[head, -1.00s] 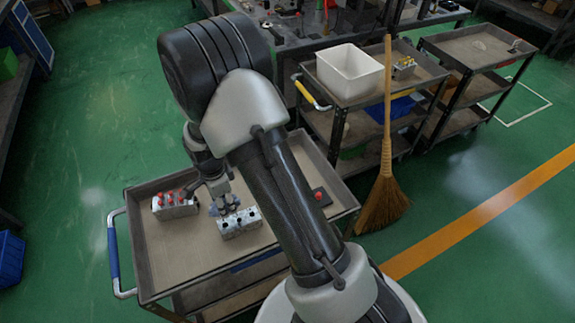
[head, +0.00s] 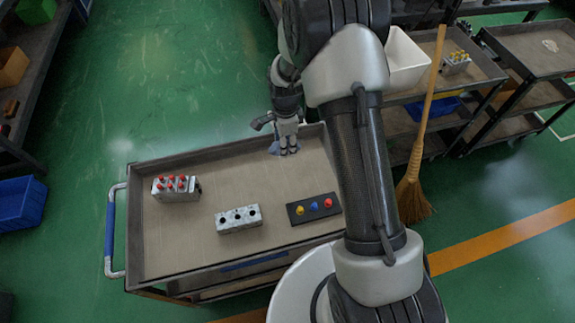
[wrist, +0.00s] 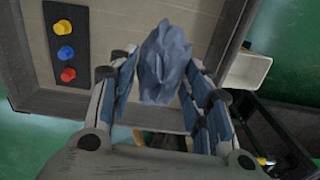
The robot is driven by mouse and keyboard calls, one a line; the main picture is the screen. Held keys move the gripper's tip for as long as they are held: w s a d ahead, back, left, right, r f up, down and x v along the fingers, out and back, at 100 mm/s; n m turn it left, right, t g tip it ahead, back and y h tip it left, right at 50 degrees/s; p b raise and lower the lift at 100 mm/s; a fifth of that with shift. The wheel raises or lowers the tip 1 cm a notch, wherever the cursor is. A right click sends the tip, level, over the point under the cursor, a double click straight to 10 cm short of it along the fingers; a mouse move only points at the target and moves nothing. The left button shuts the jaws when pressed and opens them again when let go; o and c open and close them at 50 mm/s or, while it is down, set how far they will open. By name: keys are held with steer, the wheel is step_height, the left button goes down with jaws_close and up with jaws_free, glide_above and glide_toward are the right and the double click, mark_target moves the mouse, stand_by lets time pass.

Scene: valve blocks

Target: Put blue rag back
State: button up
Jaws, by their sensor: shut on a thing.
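The blue rag (wrist: 166,62) is a crumpled grey-blue cloth between my gripper's fingers in the wrist view. A bit of it shows in the head view (head: 274,147). My gripper (head: 288,150) is shut on it, over the back edge of the cart's top tray (head: 180,240). The fingers also show in the wrist view (wrist: 163,90). I cannot tell whether the rag touches the tray.
On the tray are a valve block with red knobs (head: 176,188), a block with open holes (head: 239,219) and a black plate with yellow, blue and red knobs (head: 314,208). A white bin (head: 405,62) stands on another cart behind. A broom (head: 414,190) stands at the right.

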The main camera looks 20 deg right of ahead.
mark_target(286, 170)
step_height(286, 170, down, 13)
steer(key=b, duration=0.3)
steer(key=shift+r, duration=0.1)
steer(key=shift+f, duration=0.2)
steer(key=o, duration=0.9)
steer(key=shift+o, duration=0.2)
steer(key=shift+r, duration=0.1)
